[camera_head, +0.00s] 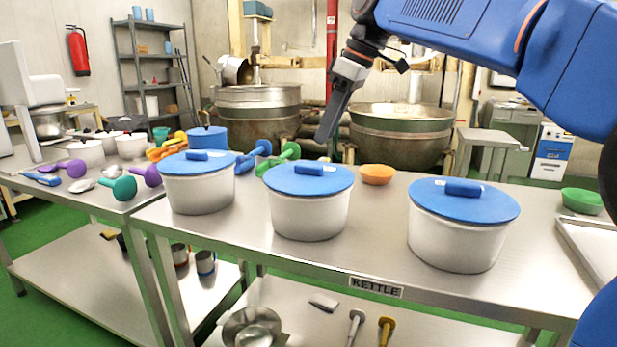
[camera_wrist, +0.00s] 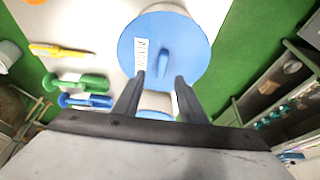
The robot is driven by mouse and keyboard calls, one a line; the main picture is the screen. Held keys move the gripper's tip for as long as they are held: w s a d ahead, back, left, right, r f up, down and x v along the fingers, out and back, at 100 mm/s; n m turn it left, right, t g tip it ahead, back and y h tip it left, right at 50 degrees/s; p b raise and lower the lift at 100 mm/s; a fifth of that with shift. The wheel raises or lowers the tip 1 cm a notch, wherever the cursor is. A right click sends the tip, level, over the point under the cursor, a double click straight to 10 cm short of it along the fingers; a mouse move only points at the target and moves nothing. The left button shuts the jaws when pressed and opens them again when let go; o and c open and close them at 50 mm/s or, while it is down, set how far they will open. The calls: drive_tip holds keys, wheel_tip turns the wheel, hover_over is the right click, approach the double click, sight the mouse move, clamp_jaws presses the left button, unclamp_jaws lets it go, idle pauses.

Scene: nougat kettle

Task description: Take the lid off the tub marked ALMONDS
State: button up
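Three white tubs with blue lids stand in a row on the steel table in the head view: a left tub (camera_head: 199,193), a middle tub (camera_head: 309,216) and a right tub (camera_head: 455,243). All three lids are on. No names are legible on them there. In the wrist view a blue lid (camera_wrist: 185,45) carries a white label (camera_wrist: 140,54) whose small letters I cannot read surely; I cannot tell which tub it is. My gripper (camera_head: 325,132) is above and behind the middle tub, pointing down. Its fingers (camera_wrist: 160,80) are apart with nothing held.
Green (camera_head: 288,152) and blue (camera_head: 262,148) scoops lie behind the left and middle tubs. An orange bowl (camera_head: 377,174) sits between the middle and right tubs, farther back. A green bowl (camera_head: 581,200) and a tray (camera_head: 590,245) are at the right. Large kettles (camera_head: 400,143) stand behind the table.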

sight(309, 165)
drive_tip(key=x, duration=0.7)
drive_tip(key=shift+s+a, duration=0.25)
drive_tip(key=shift+a, duration=0.05)
drive_tip(key=shift+w+a+f, duration=0.1)
drive_tip(key=shift+a+f, duration=0.1)
drive_tip(key=shift+f, duration=0.4)
drive_tip(key=shift+c, duration=0.4)
clamp_jaws()
